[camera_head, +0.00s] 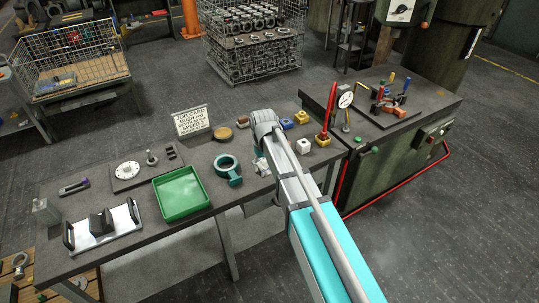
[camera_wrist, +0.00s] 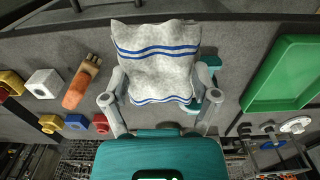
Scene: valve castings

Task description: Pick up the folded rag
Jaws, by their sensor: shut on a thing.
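The folded rag (camera_wrist: 158,50) is light grey-white with blue stripes and shows in the middle of the wrist view. My gripper (camera_wrist: 160,76) has one finger on each side of it and is shut on it. The rag's upper part stands out beyond the fingers, and its lower striped edge shows between them. I cannot tell whether it touches the bench. In the head view my arm hides most of the gripper and the rag.
The dark workbench (camera_head: 120,199) holds a green tray (camera_head: 181,196), a teal ring part (camera_head: 228,169) close beside the rag, and a sign (camera_head: 191,121). A brush with a wooden handle (camera_wrist: 77,88), a white block (camera_wrist: 43,83) and several coloured blocks lie on the other side.

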